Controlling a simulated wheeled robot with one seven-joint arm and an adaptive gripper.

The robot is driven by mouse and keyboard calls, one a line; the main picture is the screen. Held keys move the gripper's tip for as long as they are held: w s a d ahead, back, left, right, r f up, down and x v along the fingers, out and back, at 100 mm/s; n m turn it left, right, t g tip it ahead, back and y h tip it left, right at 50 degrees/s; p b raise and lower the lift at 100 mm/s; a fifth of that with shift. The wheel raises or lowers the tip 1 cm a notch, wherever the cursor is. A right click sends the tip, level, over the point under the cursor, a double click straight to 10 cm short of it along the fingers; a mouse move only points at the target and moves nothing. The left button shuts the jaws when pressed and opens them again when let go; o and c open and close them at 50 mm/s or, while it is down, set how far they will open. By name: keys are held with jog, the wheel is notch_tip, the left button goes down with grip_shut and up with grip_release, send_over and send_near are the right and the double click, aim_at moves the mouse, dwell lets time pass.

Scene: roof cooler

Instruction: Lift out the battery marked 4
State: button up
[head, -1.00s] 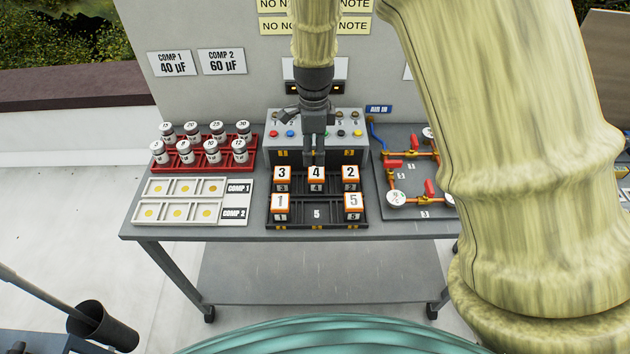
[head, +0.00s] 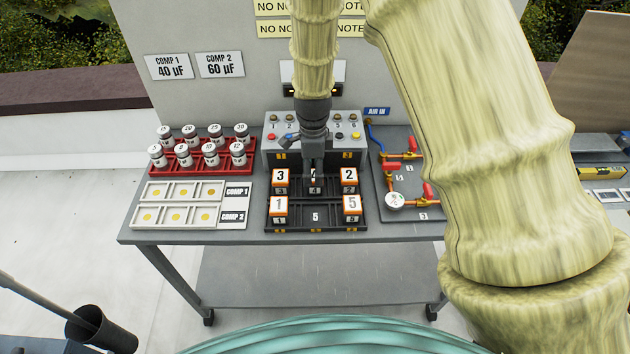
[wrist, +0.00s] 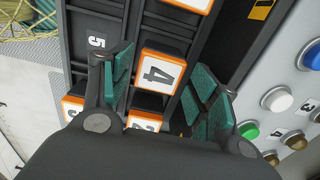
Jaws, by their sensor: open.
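The battery marked 4 (wrist: 158,72) has a white top with an orange rim. It sits in the back row of the black rack (head: 316,228), between the batteries marked 3 (head: 281,177) and 2 (head: 349,176). My gripper (head: 314,168) points down over it and hides most of it in the head view. In the wrist view my gripper's green-padded fingers (wrist: 163,78) are open on either side of battery 4, with gaps visible. Whether either pad touches it, I cannot tell. The batteries marked 1 (head: 279,206) and 5 (head: 352,205) stand in front. The front middle slot, labelled 5, is empty.
A grey box (head: 274,146) with coloured buttons stands close behind the rack. A red rack (head: 186,167) of capacitors and a white tray (head: 148,226) lie at left. A valve panel (head: 381,203) with a gauge stands at right. Neighbouring batteries are close to my fingers.

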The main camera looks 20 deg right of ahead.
jog(key=shift+d+f+p, duration=0.15)
jog(key=shift+f+p, duration=0.3)
jog(key=shift+f, duration=0.3)
jog(key=shift+d+f+p, duration=0.1)
jog(key=shift+f+p, duration=0.3)
jog(key=shift+f, duration=1.25)
jog(key=c, duration=1)
jog(key=shift+r, duration=0.1)
